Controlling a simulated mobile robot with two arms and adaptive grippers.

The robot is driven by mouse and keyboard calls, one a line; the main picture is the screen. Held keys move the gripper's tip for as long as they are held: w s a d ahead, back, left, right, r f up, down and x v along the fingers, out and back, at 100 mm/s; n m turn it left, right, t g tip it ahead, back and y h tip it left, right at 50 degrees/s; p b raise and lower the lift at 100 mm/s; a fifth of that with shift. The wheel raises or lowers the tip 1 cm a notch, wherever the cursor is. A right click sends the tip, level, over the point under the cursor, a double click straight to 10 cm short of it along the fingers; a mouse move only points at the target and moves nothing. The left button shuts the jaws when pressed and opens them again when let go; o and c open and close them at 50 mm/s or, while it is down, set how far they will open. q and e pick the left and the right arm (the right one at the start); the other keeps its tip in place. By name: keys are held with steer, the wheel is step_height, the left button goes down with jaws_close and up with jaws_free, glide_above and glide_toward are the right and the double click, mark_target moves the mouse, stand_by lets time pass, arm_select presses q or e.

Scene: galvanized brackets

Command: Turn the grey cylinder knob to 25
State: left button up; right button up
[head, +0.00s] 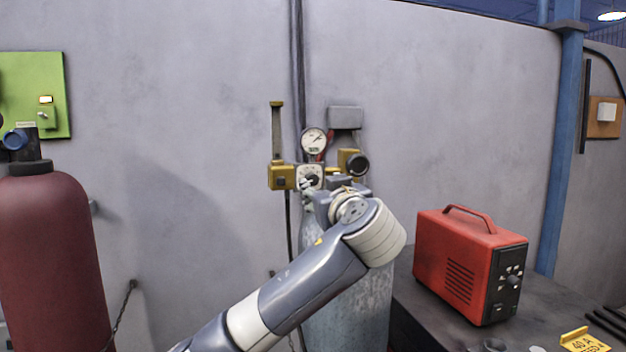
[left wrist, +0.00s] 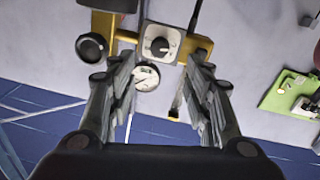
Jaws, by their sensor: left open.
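The grey cylinder (head: 345,310) stands against the wall, partly hidden behind my left arm. On its yellow regulator is a pale dial plate with a small dark knob (head: 311,179). The left wrist view shows the knob (left wrist: 160,47) upside down on its white plate; I cannot read its numbers. A round gauge (head: 314,140) sits above the plate; it also shows in the left wrist view (left wrist: 146,77). My left gripper (head: 314,187) is at the regulator, its fingers mostly hidden. In the left wrist view the open fingers (left wrist: 161,58) lie either side of the knob, apart from it.
A second dark knob (head: 357,164) is at the regulator's right. A dark red cylinder (head: 50,260) stands at the left. A red machine (head: 462,262) with its own knob sits on the dark bench (head: 425,315) at the right. A green panel (head: 58,85) hangs on the left wall.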

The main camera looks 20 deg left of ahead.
mark_target(313, 180)
arm_select(q)
steer(key=p+x, duration=0.4)
steer(key=x, duration=0.4)
steer(key=shift+w+a+r+p, duration=0.15)
steer(key=shift+w+p, duration=0.1)
steer(key=shift+p, duration=0.15)
steer(key=shift+w+a+f+p, duration=0.15)
steer(key=shift+w+a, duration=0.05)
steer(key=shift+w, duration=0.2)
steer(key=shift+w+a+f+p, duration=0.1)
steer(key=shift+w+a+p, duration=0.05)
steer(key=shift+w, duration=0.25)
steer(key=shift+s, duration=0.1)
steer(key=c, duration=1.1)
